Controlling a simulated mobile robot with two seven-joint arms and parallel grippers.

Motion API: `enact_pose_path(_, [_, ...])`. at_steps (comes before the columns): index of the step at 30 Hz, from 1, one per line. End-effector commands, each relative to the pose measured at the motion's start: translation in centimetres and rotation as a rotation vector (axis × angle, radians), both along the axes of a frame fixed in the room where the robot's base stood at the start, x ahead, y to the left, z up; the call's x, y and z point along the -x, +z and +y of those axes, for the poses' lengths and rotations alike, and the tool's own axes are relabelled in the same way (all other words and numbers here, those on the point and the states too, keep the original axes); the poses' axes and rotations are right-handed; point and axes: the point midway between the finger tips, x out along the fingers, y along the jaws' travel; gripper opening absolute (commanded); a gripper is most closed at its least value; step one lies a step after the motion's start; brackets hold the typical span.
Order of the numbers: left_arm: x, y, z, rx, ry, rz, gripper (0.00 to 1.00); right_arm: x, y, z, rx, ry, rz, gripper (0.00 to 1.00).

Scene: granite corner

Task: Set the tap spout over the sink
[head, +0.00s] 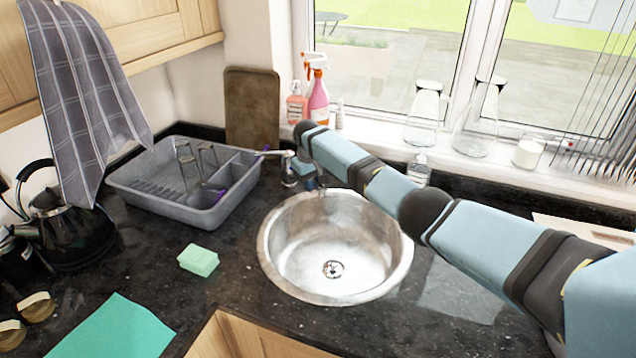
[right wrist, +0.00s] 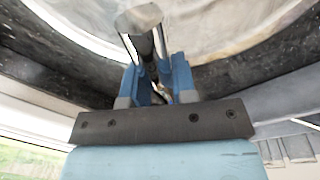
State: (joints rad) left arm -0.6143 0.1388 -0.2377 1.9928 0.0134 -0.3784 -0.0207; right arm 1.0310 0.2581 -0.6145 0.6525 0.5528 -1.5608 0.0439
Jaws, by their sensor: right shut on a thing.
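The round steel sink (head: 290,255) is set in the dark counter, and it also fills the top of the right wrist view (right wrist: 220,45). The tap (head: 288,172) stands at the sink's back left edge, with a thin chrome part reaching left from its top. My right gripper (head: 305,172) is down at the tap, its fingers partly hidden by my own arm. In the right wrist view its blue fingers (right wrist: 160,85) are shut on the tap spout (right wrist: 143,25), whose free end shows against the basin. My left gripper is not in view.
A grey dish rack (head: 140,187) with glasses stands left of the tap. Spray and soap bottles (head: 317,100) and glass jugs (head: 425,115) line the windowsill. A green sponge (head: 198,260), teal cloth (head: 115,328) and black kettle (head: 75,235) are at left.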

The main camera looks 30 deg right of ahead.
Motion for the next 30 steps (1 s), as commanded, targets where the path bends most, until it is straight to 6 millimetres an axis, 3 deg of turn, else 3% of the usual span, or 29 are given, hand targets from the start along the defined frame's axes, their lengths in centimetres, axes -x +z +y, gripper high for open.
enact_pose_path(4, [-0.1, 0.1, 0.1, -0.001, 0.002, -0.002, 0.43, 0.0, 0.0, 0.0, -0.001, 0.001, -0.002, 0.0])
enact_pose_path(5, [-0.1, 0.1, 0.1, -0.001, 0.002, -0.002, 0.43, 0.0, 0.0, 0.0, -0.001, 0.001, -0.002, 0.28])
enact_pose_path(8, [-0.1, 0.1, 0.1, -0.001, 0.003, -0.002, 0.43, 0.0, 0.0, 0.0, -0.001, 0.001, -0.002, 0.51])
enact_pose_path(20, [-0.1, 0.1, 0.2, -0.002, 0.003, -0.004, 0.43, 0.0, 0.9, 0.1, -0.001, 0.001, -0.002, 0.51])
enact_pose_path(30, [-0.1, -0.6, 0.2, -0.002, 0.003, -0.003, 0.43, 0.0, 7.9, 0.7, 0.0, 0.001, -0.005, 0.51])
